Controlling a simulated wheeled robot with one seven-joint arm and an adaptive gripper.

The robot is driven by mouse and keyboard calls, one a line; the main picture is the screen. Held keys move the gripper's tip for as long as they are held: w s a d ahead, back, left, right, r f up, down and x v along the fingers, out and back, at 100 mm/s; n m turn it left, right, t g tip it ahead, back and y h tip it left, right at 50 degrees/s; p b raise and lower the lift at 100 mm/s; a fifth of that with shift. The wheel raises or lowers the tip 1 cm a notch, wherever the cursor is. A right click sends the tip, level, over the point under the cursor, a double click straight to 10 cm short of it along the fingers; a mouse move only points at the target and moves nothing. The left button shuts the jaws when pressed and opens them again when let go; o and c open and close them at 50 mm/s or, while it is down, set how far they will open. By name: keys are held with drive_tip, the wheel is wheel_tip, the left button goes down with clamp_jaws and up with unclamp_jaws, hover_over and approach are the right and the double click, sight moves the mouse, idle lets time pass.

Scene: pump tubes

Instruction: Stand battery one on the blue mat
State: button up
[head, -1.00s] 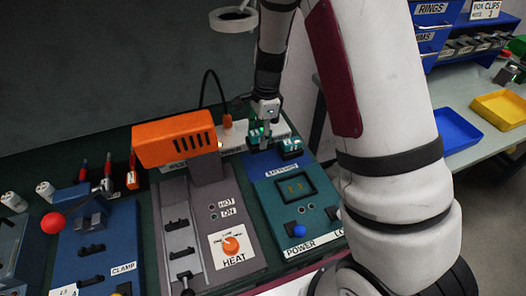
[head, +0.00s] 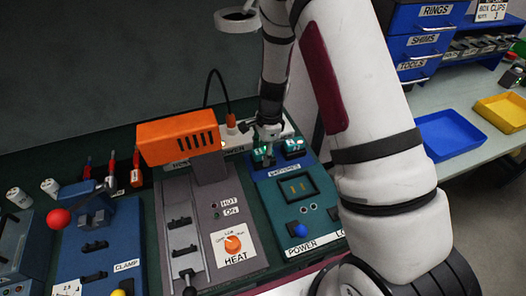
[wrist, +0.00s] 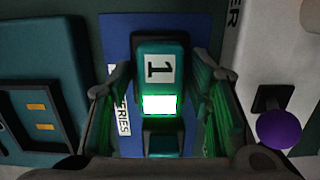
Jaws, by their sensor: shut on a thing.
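Battery one (wrist: 160,60) is a teal block with a white "1" label and a lit green window. In the wrist view it is between the two fingers of my gripper (wrist: 160,88), which is shut on it. In the head view my gripper (head: 267,140) points down over battery one (head: 261,156), at the back left of the blue mat (head: 284,171). The mat also shows below the battery in the wrist view (wrist: 118,60), with its label partly covered. I cannot tell whether the battery's base touches the mat.
Another teal battery (head: 294,146) stands close to the right of battery one. The teal power unit (head: 312,224) is in front of the mat. The orange heater (head: 178,138) is to the left. A purple knob (wrist: 280,128) is near my right finger in the wrist view.

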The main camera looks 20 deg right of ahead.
drive_tip(key=o, duration=1.4)
drive_tip(key=shift+f, duration=0.1)
drive_tip(key=shift+o, duration=0.2)
drive_tip(key=s+r+n+t, duration=0.1)
drive_tip(key=s+r+n, duration=0.1)
drive_tip(key=r, duration=0.9)
drive_tip(key=s+r+n, duration=0.2)
drive_tip(key=s+r, duration=0.1)
drive_tip(key=r, duration=0.8)
drive_tip(key=s+r+n+t, duration=0.1)
drive_tip(key=s+r+n, duration=0.3)
drive_tip(key=s, duration=0.3)
drive_tip(key=s+r+n+t+h, duration=0.1)
drive_tip(key=s+r+n, duration=0.3)
drive_tip(key=s, duration=0.3)
drive_tip(key=s+r+n+t, duration=0.2)
drive_tip(key=s+r+n, duration=0.2)
drive_tip(key=s+n, duration=0.2)
drive_tip(key=shift+s, duration=0.6)
